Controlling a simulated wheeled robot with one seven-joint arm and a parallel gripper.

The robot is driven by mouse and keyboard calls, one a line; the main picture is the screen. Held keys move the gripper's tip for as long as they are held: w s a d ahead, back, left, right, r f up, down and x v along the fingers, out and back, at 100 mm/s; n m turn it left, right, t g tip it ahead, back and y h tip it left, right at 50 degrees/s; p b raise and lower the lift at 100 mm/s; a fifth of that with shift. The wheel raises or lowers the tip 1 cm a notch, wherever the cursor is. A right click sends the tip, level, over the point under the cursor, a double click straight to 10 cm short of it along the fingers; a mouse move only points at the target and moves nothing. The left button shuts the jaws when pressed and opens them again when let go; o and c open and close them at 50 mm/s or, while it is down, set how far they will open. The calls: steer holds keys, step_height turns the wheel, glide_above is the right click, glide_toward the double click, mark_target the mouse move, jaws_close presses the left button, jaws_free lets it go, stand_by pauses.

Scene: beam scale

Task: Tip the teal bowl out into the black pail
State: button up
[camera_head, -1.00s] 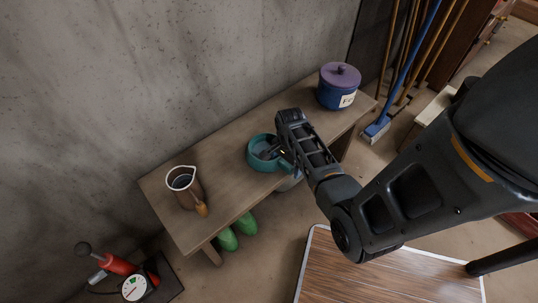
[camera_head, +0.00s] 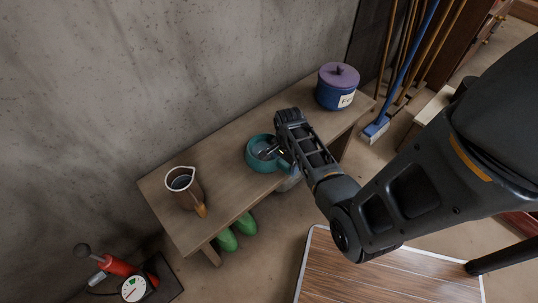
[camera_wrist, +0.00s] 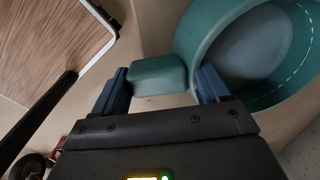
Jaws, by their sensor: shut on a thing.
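The teal bowl (camera_head: 252,163) is at the front edge of the wooden bench, near its middle. I cannot tell whether it rests on the bench or is just above it. In the wrist view the bowl (camera_wrist: 204,35) is at the upper right, with a grey-blue round surface inside; I cannot tell whether that is its floor or contents. Its block-like handle (camera_wrist: 158,75) lies between the fingers of my gripper (camera_wrist: 163,88), which is shut on it. In the head view my arm partly covers the bowl's right side. I see no black pail in either view.
A brown jug (camera_head: 187,190) stands on the bench's left part. A blue jar with a purple lid (camera_head: 337,87) stands at its right end. A wood-topped table (camera_head: 375,277) is in front. A wall is behind.

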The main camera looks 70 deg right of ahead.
steer(key=shift+r, duration=0.5)
steer(key=r, duration=0.2)
steer(key=r+p, duration=0.1)
steer(key=shift+s+d+r, duration=0.35)
steer(key=shift+r, duration=0.05)
steer(key=s+d+r, duration=0.4)
steer(key=s, duration=0.1)
steer(key=s+d+r, duration=0.2)
steer(key=s, duration=0.1)
steer(key=shift+s+d+r+p, duration=0.1)
steer(key=shift+s+d+p, duration=0.1)
steer(key=shift+d+p, duration=0.1)
steer(key=o, duration=0.9)
steer(key=c, duration=1)
